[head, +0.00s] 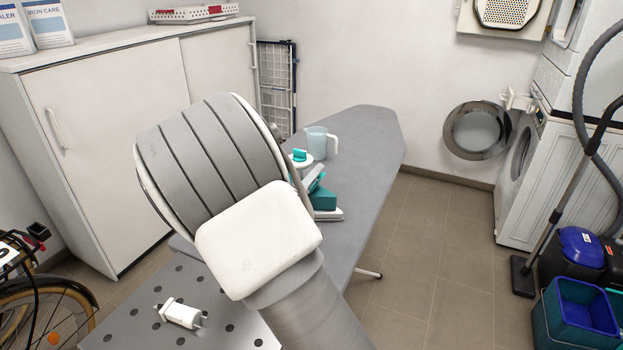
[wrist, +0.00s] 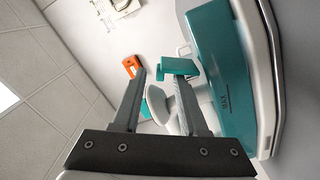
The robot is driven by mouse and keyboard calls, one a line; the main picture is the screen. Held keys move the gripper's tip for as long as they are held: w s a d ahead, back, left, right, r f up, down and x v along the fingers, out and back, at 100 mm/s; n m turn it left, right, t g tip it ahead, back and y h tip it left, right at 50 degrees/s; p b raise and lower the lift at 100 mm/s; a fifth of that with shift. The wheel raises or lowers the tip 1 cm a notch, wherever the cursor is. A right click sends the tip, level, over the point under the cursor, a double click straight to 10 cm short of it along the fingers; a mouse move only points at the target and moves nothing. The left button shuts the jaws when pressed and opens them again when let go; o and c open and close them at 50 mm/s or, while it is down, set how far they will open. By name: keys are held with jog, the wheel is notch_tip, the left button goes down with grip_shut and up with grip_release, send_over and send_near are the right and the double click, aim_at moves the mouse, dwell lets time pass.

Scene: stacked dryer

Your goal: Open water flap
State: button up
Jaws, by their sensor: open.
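The iron, teal and white, fills the right of the wrist view (wrist: 222,80), close beside my gripper's right finger. A small teal tab, seemingly the water flap (wrist: 178,66), shows at the tip of that finger; I cannot tell whether they touch. My gripper (wrist: 161,77) is open, its two fingers apart with nothing clearly held between them. In the head view the iron (head: 322,200) is on the grey ironing board (head: 365,150), partly hidden by my arm. My gripper is mostly hidden there too.
A clear jug (head: 320,143) and a white item with a teal top (head: 300,156) stand behind the iron. The jug's handle side and the board's far end are clear. An orange object (wrist: 131,65) shows beyond my left finger.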

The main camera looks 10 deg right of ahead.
grip_shut()
jog(key=shift+w+a+n, duration=0.15)
jog(key=shift+a+n, duration=0.15)
jog(key=shift+n, duration=0.5)
grip_release()
jog(key=v, duration=1.7)
jog(key=shift+s+p, duration=0.2)
jog(key=shift+p, duration=0.25)
